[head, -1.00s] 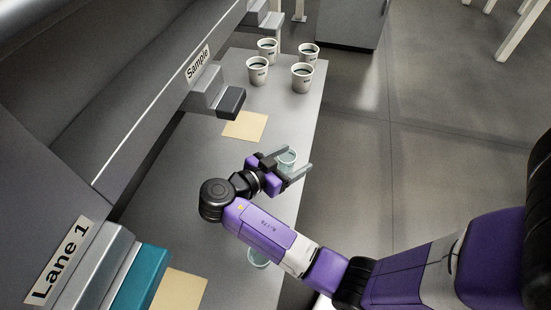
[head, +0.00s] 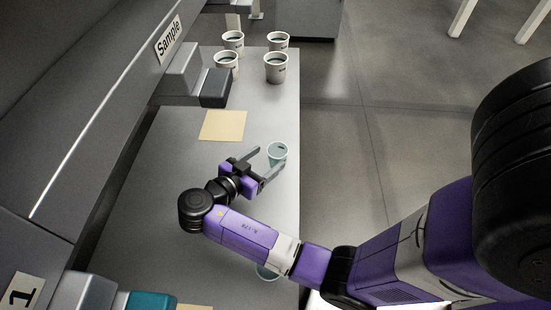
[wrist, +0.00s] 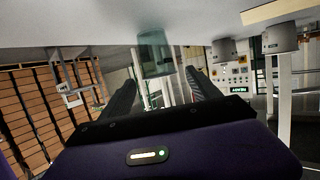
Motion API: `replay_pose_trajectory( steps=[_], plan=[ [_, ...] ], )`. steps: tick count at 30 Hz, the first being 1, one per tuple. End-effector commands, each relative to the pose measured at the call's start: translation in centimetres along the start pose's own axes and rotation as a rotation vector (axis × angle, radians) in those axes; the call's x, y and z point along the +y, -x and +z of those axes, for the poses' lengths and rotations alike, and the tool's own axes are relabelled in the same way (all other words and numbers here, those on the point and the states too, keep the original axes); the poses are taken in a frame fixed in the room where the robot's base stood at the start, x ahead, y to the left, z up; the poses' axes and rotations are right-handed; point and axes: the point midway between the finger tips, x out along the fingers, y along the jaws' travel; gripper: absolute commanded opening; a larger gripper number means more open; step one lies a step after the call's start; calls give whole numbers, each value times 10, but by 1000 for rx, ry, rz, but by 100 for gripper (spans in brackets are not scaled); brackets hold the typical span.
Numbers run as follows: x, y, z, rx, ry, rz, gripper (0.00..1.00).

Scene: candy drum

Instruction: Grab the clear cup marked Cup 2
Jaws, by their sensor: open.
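A clear, bluish cup (head: 277,153) stands near the right edge of the grey counter (head: 150,190). Its marking is too small to read. My gripper (head: 269,163) is open and empty, low over the counter, with its fingers pointing toward this cup. The cup is at or just beyond the fingertips, not gripped. In the wrist view the clear cup (wrist: 154,58) shows ahead, between the two spread fingers (wrist: 162,90). A second clear cup (head: 267,272) stands nearer, mostly hidden behind my arm; its marking is hidden too.
Several white cups with dark contents (head: 276,68) stand at the far end of the counter. A tan square (head: 223,125) lies flat on the counter. The machine with the Sample label (head: 169,40) runs along the left. Open floor lies to the right.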

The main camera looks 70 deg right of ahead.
Motion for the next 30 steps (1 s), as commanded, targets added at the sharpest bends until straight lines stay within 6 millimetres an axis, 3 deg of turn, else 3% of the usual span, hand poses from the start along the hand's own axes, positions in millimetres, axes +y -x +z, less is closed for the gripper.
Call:
replay_pose_trajectory(
  steps=[12, 22, 23, 30],
  plan=[
    [2, -51, -7, -1, 2, 1, 71],
    [1, -60, -5, -1, 0, -1, 71],
    [1, -60, -5, -1, 0, -1, 69],
    [1, -60, -5, -1, 0, -1, 22]
  ],
)
